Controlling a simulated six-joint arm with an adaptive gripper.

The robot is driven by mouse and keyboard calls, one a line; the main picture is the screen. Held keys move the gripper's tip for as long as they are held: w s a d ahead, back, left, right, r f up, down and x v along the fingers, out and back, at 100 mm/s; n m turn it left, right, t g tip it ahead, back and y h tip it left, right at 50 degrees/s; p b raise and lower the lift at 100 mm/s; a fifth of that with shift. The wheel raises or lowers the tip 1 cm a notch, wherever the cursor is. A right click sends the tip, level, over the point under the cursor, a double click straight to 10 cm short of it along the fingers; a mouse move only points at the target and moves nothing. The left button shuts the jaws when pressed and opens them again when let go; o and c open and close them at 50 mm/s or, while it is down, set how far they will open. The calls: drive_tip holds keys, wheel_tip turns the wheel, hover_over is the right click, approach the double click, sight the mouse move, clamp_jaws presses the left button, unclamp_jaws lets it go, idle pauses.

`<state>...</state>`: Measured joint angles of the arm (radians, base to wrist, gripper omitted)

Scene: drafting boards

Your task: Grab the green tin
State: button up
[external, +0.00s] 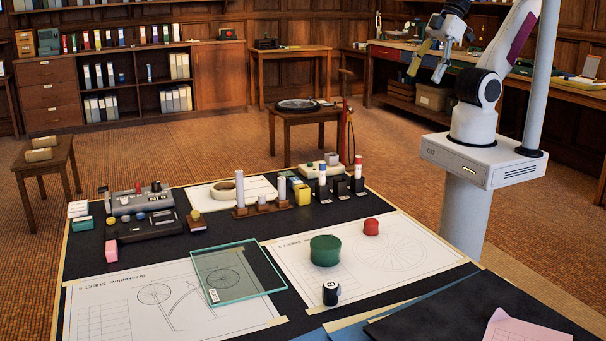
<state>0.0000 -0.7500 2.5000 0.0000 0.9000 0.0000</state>
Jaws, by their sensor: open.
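The green tin (325,250) is a short, wide green cylinder. It stands upright on the right-hand drawing sheet (408,262) on the black-topped table. My gripper (426,66) is at the top right, high above and well behind the tin. Its fingers are apart with nothing between them. The tin is fully in view and nothing touches it.
A red cylinder (371,227) stands behind and right of the tin. A small black labelled cylinder (331,293) stands in front. A glass plate (238,273) lies to the left. Pots, blocks and a marker rack (340,186) crowd the table's back. The sheet's right side is clear.

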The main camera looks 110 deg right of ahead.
drive_tip(key=shift+w, duration=0.1)
drive_tip(key=w+d+n+t+h, duration=0.1)
drive_tip(key=w+d+n+t, duration=0.1)
drive_tip(key=w, duration=1.1)
drive_tip(key=w+d+n+t, duration=0.1)
drive_tip(key=w+d+t, duration=0.1)
drive_tip(key=w, duration=1.2)
drive_tip(key=w+a+f+n+y, duration=0.15)
drive_tip(key=w+f, duration=0.25)
drive_tip(key=w, duration=0.4)
drive_tip(key=w+a+f+n+y, duration=0.5)
drive_tip(key=w+a+f, duration=0.3)
drive_tip(key=f, duration=0.4)
drive_tip(key=s+a+f+y, duration=0.1)
drive_tip(key=a+f+y, duration=0.1)
drive_tip(key=a+f, duration=0.1)
drive_tip(key=s+a+f+n+g+y, duration=0.1)
drive_tip(key=s+a+f, duration=0.1)
drive_tip(key=f, duration=0.3)
drive_tip(key=s+a+f+n+g+y, duration=0.1)
drive_tip(key=a+f+y, duration=0.1)
drive_tip(key=a+f, duration=0.2)
drive_tip(key=shift+s+f+y, duration=0.2)
drive_tip(key=shift+f+y, duration=0.15)
drive_tip(key=shift+f, duration=0.05)
drive_tip(key=shift+s+a+f, duration=0.2)
drive_tip(key=shift+s+f, duration=0.05)
